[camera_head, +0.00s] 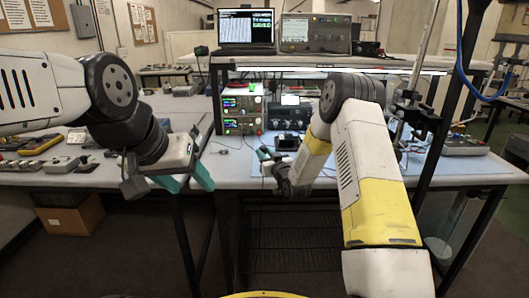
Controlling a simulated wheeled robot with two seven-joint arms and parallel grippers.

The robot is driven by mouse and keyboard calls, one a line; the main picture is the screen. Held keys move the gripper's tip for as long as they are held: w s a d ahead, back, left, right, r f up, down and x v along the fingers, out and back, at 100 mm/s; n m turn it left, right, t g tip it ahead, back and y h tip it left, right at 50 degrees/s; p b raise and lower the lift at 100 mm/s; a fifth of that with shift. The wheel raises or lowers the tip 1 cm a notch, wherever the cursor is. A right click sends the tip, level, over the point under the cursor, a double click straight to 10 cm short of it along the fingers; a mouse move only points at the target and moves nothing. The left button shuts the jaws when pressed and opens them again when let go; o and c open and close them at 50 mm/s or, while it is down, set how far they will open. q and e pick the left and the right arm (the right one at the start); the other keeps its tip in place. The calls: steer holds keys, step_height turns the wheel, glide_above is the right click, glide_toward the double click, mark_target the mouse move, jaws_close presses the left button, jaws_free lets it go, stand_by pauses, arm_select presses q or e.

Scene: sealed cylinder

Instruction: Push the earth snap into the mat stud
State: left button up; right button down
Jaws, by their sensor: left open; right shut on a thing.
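My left gripper (187,179), with teal fingers, is open and empty in front of the bench's front edge, left of the middle. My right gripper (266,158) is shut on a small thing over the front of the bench. That thing is too small to make out; I take it for the earth snap. A pale blue mat (455,164) covers the bench top on the right and runs behind my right arm. The mat stud is too small or hidden to pick out.
Instruments with green displays (241,108) stand behind my grippers under a shelf. A small black device (292,141) sits just beyond my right gripper. Meters (40,144) lie on the left bench. A dark post (440,130) rises at the right.

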steer(key=shift+f, duration=2.7)
steer(key=shift+f, duration=0.65)
steer(key=c, duration=1.1)
jaws_free()
steer(key=shift+s, duration=0.1)
steer(key=v, duration=0.7)
steer(key=shift+s+d, duration=0.2)
steer(key=shift+s, duration=0.15)
steer(key=shift+r, duration=0.1)
